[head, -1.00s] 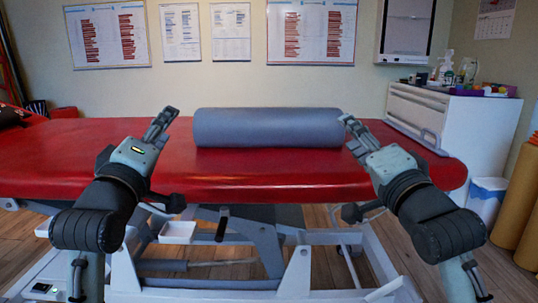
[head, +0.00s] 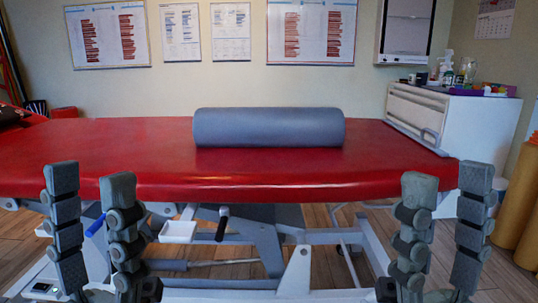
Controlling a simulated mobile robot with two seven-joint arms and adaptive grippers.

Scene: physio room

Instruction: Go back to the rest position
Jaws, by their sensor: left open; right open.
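My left gripper (head: 90,180) stands at the lower left of the head view, in front of the red treatment table (head: 80,150). Its two thick grey fingers point up and are spread apart, with nothing between them. My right gripper (head: 448,180) stands at the lower right in the same way, fingers up, open and empty. Both sit close to the camera and overlap the table's front edge in the picture. The arms behind the fingers are mostly out of view.
A grey-blue roller (head: 268,127) lies across the table top. A white cabinet (head: 480,125) with bottles and a purple tray stands at the right. Tan rolls (head: 528,190) stand at the far right edge. The table's white frame (head: 300,270) fills the space below.

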